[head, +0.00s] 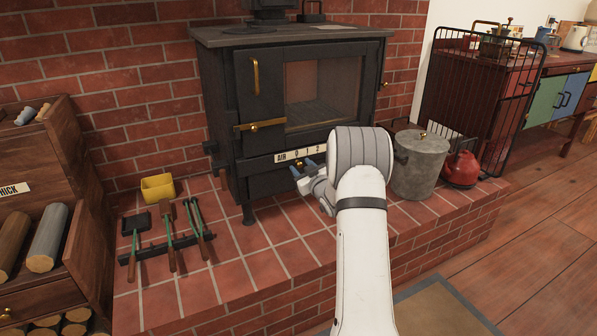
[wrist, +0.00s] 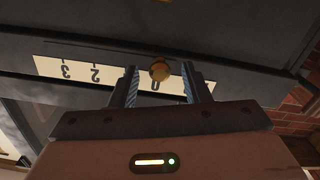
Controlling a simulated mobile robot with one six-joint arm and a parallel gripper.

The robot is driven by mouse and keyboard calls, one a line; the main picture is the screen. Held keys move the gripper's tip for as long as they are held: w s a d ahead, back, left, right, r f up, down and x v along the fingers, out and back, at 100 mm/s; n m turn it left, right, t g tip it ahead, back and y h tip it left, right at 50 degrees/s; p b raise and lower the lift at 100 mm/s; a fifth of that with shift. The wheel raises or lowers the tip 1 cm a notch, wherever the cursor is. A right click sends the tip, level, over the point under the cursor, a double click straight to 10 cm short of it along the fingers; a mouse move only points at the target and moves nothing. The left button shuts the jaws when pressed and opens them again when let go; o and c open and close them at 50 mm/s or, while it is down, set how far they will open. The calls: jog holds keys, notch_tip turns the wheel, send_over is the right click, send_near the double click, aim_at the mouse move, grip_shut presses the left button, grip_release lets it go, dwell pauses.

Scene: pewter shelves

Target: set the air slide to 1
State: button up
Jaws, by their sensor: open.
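The air slide is a small brass knob (wrist: 160,70) under the front of the black stove (head: 290,85). A cream scale plate (head: 283,157) marked AIR with 0, 1 and 2 runs along the stove's lower front. In the wrist view the scale (wrist: 65,68) is upside down, with 3, 2 and 0 readable. The knob stands at the 0, and my left finger hides the 1. My gripper (wrist: 160,68) is open, with one finger on each side of the knob and gaps between. In the head view my gripper (head: 306,168) is just below the plate, partly hidden by my wrist.
Fire tools (head: 168,235) on a rack and a yellow box (head: 158,187) lie on the tiled hearth at left. A grey lidded bucket (head: 421,165) and a red kettle (head: 461,169) stand to the right. A black fireguard (head: 480,90) is behind them. The hearth in front is mostly clear.

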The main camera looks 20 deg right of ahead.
jog(key=shift+w, duration=0.3)
grip_shut()
dwell(0.3)
